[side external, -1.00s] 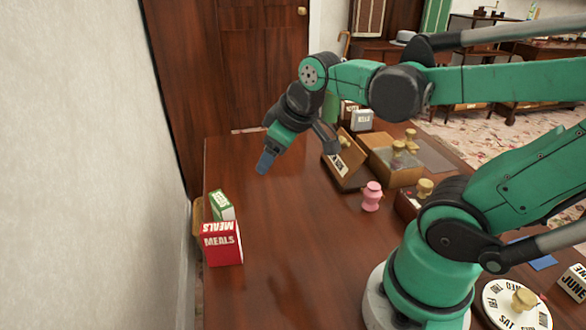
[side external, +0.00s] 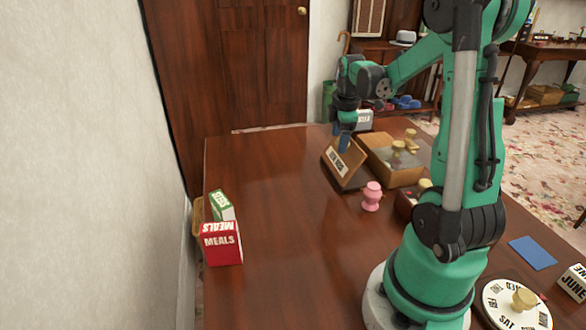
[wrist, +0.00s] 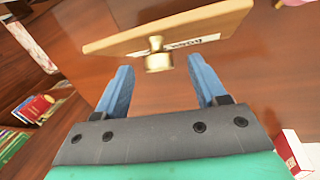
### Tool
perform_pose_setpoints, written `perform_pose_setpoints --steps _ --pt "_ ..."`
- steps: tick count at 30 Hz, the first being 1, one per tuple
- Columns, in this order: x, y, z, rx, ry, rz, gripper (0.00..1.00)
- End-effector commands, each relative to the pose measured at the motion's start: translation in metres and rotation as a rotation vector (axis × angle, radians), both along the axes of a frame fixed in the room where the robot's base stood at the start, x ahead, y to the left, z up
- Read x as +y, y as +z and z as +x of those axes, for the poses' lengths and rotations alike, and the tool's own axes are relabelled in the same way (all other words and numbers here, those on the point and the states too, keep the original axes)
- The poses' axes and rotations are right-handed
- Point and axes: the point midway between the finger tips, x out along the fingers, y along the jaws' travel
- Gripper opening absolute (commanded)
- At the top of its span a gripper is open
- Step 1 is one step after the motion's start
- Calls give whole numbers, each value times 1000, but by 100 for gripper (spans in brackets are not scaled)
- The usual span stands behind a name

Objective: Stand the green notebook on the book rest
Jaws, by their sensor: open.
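A small green block with white lettering, which I take to be the green notebook (side external: 221,206), stands at the left table edge, just behind a red box. A slanted wooden board with a white label, seemingly the book rest (side external: 353,165), is at the back right of the table. My gripper (side external: 343,141) is at the board's top edge, far from the green block. In the wrist view, the board (wrist: 190,27) and its brass knob (wrist: 158,58) lie just beyond my open blue fingers (wrist: 160,75). Nothing is seen held; contact cannot be told.
The red MEALS box (side external: 222,246) stands in front of the green block, near the wall. The middle of the table is clear.

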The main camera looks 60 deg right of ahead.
Motion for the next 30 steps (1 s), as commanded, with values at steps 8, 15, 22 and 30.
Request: perform_pose_setpoints --steps 8,15,22,30 --pt "-1 -5 1 -1 0 -1 65" --pt "-1 -5 1 -1 0 -1 16" --pt "-1 -5 1 -1 -1 -1 0" --pt "-1 -5 1 -1 -1 -1 0"
